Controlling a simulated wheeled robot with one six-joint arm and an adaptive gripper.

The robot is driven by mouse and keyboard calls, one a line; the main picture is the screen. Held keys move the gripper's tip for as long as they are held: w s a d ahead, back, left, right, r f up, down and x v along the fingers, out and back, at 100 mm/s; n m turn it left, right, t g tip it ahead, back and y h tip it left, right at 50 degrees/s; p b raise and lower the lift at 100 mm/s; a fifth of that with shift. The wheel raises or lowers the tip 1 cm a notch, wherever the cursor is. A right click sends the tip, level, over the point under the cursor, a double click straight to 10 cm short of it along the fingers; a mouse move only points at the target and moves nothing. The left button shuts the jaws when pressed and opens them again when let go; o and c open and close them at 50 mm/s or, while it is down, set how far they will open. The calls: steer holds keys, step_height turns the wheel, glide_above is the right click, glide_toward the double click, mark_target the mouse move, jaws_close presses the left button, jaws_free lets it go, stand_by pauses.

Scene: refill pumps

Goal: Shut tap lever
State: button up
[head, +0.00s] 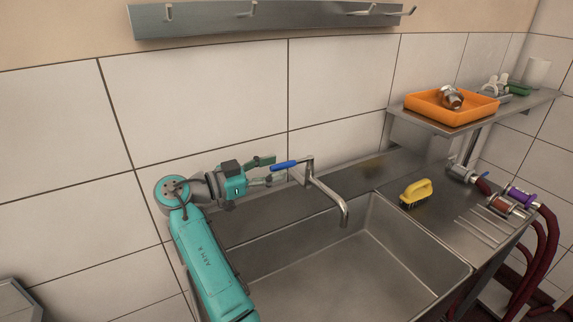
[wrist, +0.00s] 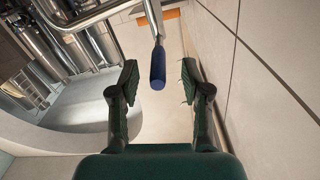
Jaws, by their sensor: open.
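The tap (head: 328,193) is a bent steel spout standing at the back of the sink and curving down over the basin. Its lever (head: 285,165) has a blue grip that points left toward my gripper (head: 268,170). In the wrist view the blue lever (wrist: 158,68) lies ahead of and between the two fingertips of my gripper (wrist: 158,82), with clear space on both sides. My gripper is open and holds nothing. I cannot tell whether the fingertips overlap the end of the lever in depth.
The steel sink basin (head: 330,275) lies below. A yellow brush (head: 416,193) sits on the drainboard at right. An orange tray (head: 451,119) holding a metal fitting is on the shelf. Hoses with couplings (head: 520,197) are at far right. The tiled wall (head: 200,110) is close behind my gripper.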

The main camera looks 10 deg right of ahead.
steer(key=v, duration=0.6)
steer(key=shift+a, duration=0.3)
steer(key=shift+s, duration=0.1)
steer(key=shift+s, duration=0.1)
